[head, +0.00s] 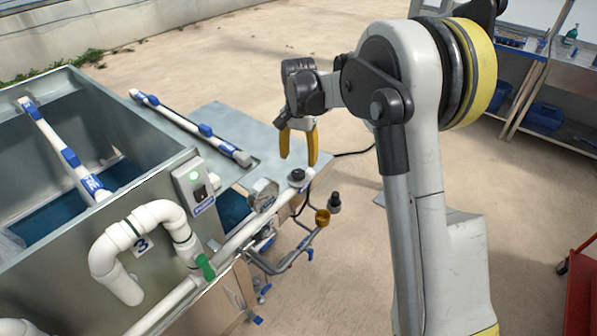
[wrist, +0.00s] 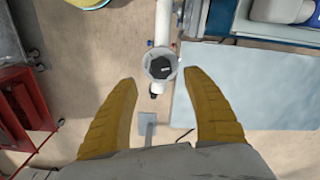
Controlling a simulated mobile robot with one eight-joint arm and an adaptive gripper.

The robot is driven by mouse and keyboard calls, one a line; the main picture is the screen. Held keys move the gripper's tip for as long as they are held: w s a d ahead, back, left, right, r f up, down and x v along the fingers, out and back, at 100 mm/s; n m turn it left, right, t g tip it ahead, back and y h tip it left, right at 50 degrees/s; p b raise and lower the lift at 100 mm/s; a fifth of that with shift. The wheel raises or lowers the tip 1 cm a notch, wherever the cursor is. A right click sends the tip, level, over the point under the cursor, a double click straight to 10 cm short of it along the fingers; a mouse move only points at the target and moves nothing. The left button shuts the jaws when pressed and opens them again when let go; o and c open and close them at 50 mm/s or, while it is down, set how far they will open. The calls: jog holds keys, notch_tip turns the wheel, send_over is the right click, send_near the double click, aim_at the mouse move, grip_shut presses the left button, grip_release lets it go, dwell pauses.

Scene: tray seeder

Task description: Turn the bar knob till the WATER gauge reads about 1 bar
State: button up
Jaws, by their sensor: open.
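My gripper (head: 298,150) has yellow fingers, is open and empty, and points down just above the bar knob. The bar knob (head: 297,174) is a dark cap on the white pipe near its right end. In the wrist view the knob (wrist: 159,67) is a black piece in a round grey fitting, just beyond the fingertips and roughly centred between them; the gripper (wrist: 160,78) is apart from it. A round gauge (head: 263,195) sits on the pipe left of the knob. Its face is tilted and too small to read, so I cannot tell its label or reading.
A metal tank (head: 120,190) with white and blue bars stands at left. A switch box (head: 195,186) and a green-handled valve (head: 205,266) are near the pipe. A brass cup fitting (head: 322,217) hangs below the knob. A red cart (head: 581,290) is at right; open floor lies between.

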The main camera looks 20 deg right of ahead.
aim_at(298, 172)
notch_tip(298, 172, down, 7)
jog(key=shift+r+b, duration=0.1)
jog(key=shift+b, duration=0.5)
jog(key=shift+c, duration=0.5)
jog(key=c, duration=1.1)
